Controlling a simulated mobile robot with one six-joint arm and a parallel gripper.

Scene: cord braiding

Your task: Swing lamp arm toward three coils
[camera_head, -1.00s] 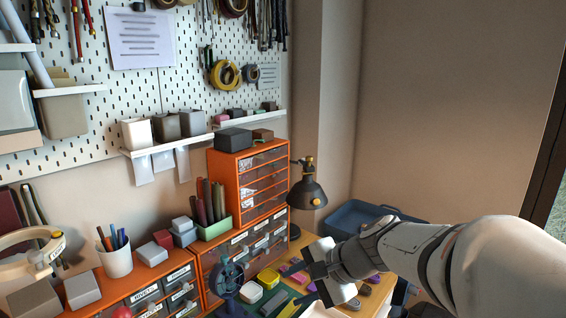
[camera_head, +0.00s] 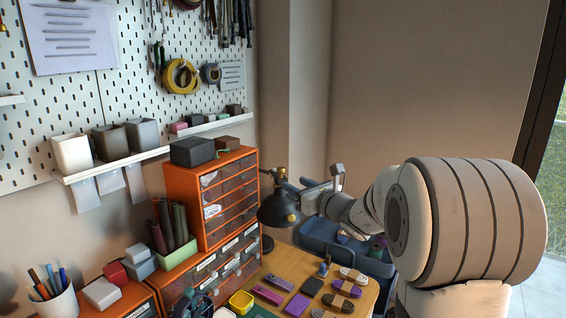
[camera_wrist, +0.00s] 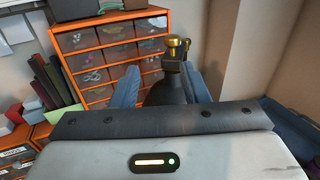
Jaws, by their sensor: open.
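The dark desk lamp (camera_head: 280,209) stands at the back of the wooden worktable, beside the orange drawer unit, its shade tilted downward. In the wrist view, the lamp's brass joint (camera_wrist: 173,52) and dark body show between my fingers. My gripper (camera_wrist: 170,80) is open, with one finger on each side of the lamp; I cannot tell whether it touches. In the head view my gripper (camera_head: 308,192) is just right of the lamp shade. Three small oval coils, one pale (camera_head: 353,275), one purple (camera_head: 346,289) and one dark (camera_head: 338,303), lie near the table's right edge.
The orange drawer unit (camera_head: 187,205) stands close on the lamp's left. A blue bin (camera_head: 340,248) is beyond the table's right edge. Purple blocks (camera_head: 268,295) and a yellow container (camera_head: 241,302) sit on the table. A bare wall is behind.

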